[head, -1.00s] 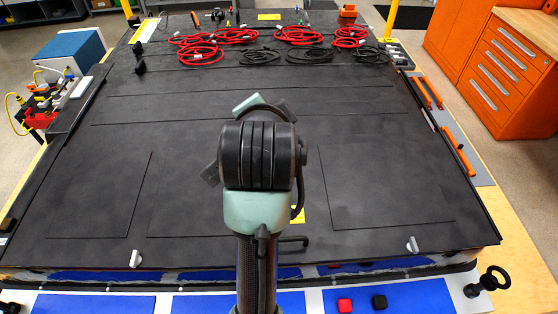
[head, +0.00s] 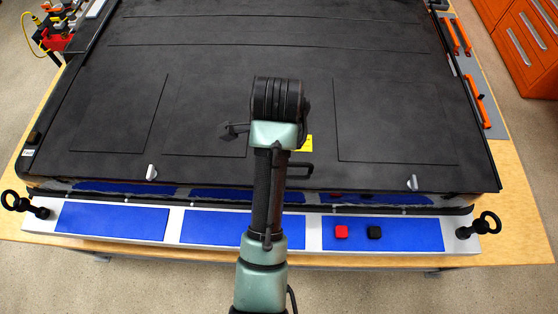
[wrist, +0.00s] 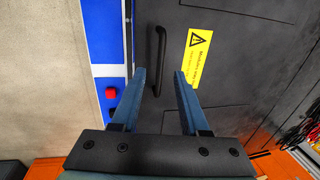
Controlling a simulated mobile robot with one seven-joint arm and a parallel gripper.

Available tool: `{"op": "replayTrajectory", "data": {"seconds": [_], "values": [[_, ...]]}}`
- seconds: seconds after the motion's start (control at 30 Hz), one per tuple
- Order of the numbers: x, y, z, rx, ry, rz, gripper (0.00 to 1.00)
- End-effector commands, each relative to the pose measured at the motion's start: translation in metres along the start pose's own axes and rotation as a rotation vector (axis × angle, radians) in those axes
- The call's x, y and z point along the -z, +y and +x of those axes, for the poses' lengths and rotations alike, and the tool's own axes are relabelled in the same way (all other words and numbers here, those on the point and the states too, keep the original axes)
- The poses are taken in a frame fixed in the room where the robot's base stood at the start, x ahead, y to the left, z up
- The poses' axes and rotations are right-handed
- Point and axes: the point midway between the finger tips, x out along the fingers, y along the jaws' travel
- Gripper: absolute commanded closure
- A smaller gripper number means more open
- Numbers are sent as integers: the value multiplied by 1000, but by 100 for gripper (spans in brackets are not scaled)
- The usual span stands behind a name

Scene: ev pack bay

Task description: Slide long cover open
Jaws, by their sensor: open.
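The long cover (head: 240,60) is a large flat black panel surface on top of the pack, with seams and rectangular outlines. A black bar handle (head: 300,168) stands near its front edge, partly hidden by my arm. In the wrist view the handle (wrist: 160,55) lies ahead of and between the two fingers of my gripper (wrist: 160,76). The gripper is open and empty; I see no contact with the handle. A yellow warning label (wrist: 198,58) is on the black surface right of the handle, and shows partly in the head view (head: 306,143).
A white front ledge with blue pads (head: 112,219) runs along the table. It carries a red block (head: 341,231), a black block (head: 374,232) and black ring posts (head: 480,225) at its ends. Orange handles (head: 474,88) lie right.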

Motion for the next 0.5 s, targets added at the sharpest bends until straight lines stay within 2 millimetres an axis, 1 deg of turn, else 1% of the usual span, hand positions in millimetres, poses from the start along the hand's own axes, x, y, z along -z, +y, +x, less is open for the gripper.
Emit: {"op": "replayTrajectory", "data": {"seconds": [0.2, 0.33, 0.5], "values": [[0, 0, 34, -2, 0, -1, 55], [0, -1, 46, 0, 0, -1, 55], [0, -1, 53, 2, 0, -1, 55]]}}
